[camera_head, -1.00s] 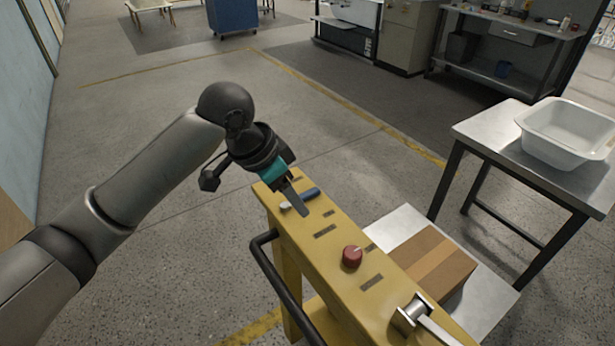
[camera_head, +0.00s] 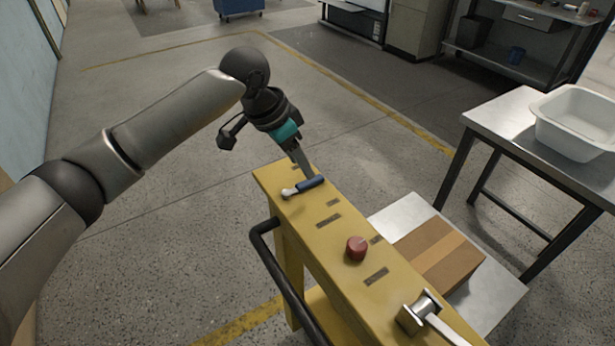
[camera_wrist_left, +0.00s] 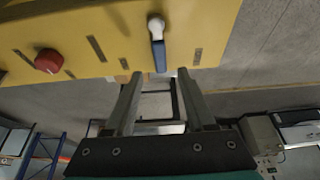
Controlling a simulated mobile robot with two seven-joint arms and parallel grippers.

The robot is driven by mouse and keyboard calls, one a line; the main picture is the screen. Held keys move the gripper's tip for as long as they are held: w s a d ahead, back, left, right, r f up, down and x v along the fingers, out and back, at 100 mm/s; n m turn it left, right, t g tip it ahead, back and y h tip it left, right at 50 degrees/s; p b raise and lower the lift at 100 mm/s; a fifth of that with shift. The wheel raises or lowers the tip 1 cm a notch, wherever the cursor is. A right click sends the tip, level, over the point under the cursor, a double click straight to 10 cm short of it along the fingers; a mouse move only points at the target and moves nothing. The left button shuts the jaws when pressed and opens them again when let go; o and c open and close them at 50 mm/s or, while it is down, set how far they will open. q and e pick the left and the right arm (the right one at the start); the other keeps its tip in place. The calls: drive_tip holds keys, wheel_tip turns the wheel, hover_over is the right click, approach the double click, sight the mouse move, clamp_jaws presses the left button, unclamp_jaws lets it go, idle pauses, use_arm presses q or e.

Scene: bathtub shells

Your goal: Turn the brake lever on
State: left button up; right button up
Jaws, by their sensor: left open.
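A small lever with a silver pivot and a blue handle (camera_head: 310,184) lies on top of the yellow console (camera_head: 345,262), near its far end. In the left wrist view the blue handle (camera_wrist_left: 159,56) points toward the gap between my fingers. My left gripper (camera_head: 309,172) is open and empty, its fingertips close to the handle's end. In the left wrist view the gripper (camera_wrist_left: 160,73) has one finger on each side of the handle's line; I cannot tell whether they touch it. My right gripper is not in view.
A red knob (camera_head: 357,248) and a silver lever mechanism (camera_head: 420,311) sit farther along the console top. A black rail (camera_head: 283,285) runs along its side. A cardboard box (camera_head: 437,256) rests on a low platform. A metal table (camera_head: 492,120) with a white tub (camera_head: 575,125) stands right.

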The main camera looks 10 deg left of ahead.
sight(307, 181)
use_arm(q)
drive_tip(key=x, duration=0.5)
drive_tip(key=shift+f+b, duration=0.2)
drive_tip(key=shift+b, duration=0.2)
clamp_jaws()
idle(1.0)
